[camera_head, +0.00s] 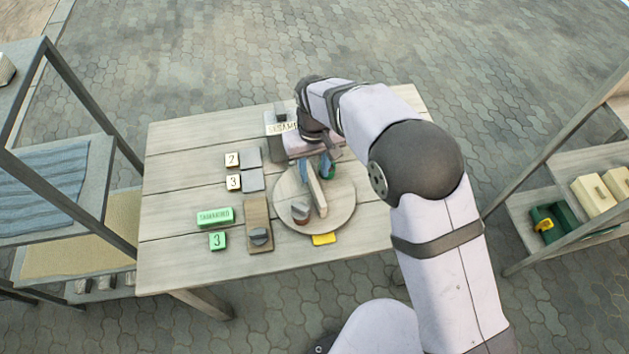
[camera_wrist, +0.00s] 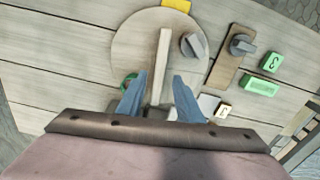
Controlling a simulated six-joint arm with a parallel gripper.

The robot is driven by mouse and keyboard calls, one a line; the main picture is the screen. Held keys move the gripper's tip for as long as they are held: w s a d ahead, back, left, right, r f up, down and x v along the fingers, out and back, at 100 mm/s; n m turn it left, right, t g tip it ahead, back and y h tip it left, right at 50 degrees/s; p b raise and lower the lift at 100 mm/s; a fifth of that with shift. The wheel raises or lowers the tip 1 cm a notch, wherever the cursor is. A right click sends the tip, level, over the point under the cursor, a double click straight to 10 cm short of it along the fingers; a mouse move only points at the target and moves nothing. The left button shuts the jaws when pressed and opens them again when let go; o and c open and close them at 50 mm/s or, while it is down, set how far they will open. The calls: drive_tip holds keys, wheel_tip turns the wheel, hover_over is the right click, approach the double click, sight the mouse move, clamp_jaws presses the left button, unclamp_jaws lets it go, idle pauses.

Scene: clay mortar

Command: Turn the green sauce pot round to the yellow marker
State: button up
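A round wooden turntable (camera_head: 341,211) lies on the table, with a raised pale bar (camera_head: 317,192) across its middle. The green sauce pot (camera_head: 332,172) is on the turntable's far side, partly hidden by my gripper; its green rim (camera_wrist: 129,82) shows in the wrist view beside the left finger. A yellow marker (camera_head: 323,239) lies at the turntable's near edge, and at the top of the wrist view (camera_wrist: 177,4). My gripper (camera_wrist: 160,78) is open, its blue fingers on either side of the bar's far end with gaps visible. I cannot tell its exact height.
A grey pot (camera_head: 300,213) stands on the turntable's near left. Left of it are a wooden board (camera_head: 258,213) with a grey knob, green blocks (camera_head: 215,217) and numbered tiles (camera_head: 233,182). A sign (camera_head: 281,128) stands behind. Shelves flank the table; its left front is clear.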

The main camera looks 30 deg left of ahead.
sight(314, 182)
drive_tip(key=shift+f+p, duration=0.9)
drive_tip(key=shift+f, duration=2.2)
clamp_jaws()
